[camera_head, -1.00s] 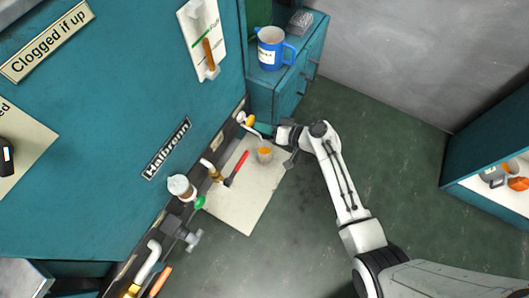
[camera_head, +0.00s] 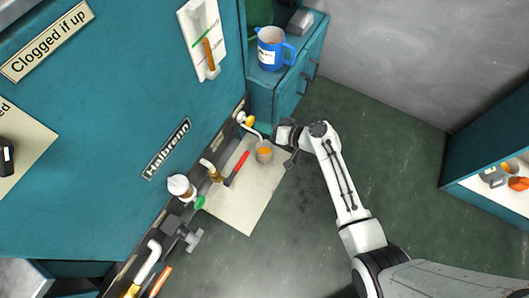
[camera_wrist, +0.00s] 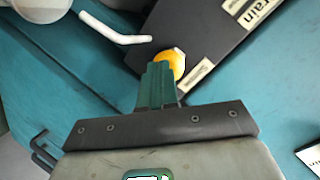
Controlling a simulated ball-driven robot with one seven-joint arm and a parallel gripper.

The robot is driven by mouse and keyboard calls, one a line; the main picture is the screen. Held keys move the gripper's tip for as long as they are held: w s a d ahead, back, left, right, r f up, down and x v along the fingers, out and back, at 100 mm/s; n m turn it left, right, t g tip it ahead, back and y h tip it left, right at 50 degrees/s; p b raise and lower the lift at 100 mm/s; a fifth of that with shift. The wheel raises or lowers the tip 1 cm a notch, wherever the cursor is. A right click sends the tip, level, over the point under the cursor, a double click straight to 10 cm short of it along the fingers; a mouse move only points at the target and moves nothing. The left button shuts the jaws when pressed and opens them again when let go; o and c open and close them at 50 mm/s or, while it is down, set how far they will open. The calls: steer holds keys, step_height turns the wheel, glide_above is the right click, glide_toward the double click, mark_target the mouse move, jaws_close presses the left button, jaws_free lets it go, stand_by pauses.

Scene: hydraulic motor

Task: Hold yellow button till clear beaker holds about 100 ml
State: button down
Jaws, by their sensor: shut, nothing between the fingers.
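The yellow button (camera_wrist: 170,62) sits on a dark panel in the wrist view, and it also shows low on the teal machine in the head view (camera_head: 250,121). My gripper (camera_wrist: 158,85) is shut and empty. Its teal fingertips overlap the lower edge of the button in the wrist view; I cannot tell if they touch or press it. A beaker with orange content (camera_head: 264,154) stands on the pale mat below and right of the button in the head view. Its level cannot be read. A white bent spout (camera_wrist: 112,28) lies left of the button.
A red-handled tool (camera_head: 238,167) lies on the pale mat (camera_head: 235,215). A blue jug (camera_head: 271,48) stands on the teal cabinet at the back. Pipes and valves run along the machine's base. The floor (camera_head: 330,105) right of the cabinet is clear.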

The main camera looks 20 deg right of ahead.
steer(key=shift+w+a, duration=0.4)
steer(key=shift+w, duration=0.15)
steer(key=shift+w+a, duration=0.1)
steer(key=shift+w, duration=0.05)
stand_by(0.4)
steer(key=s+d, duration=0.3)
steer(key=s, duration=0.2)
steer(key=shift+d, duration=0.3)
stand_by(0.4)
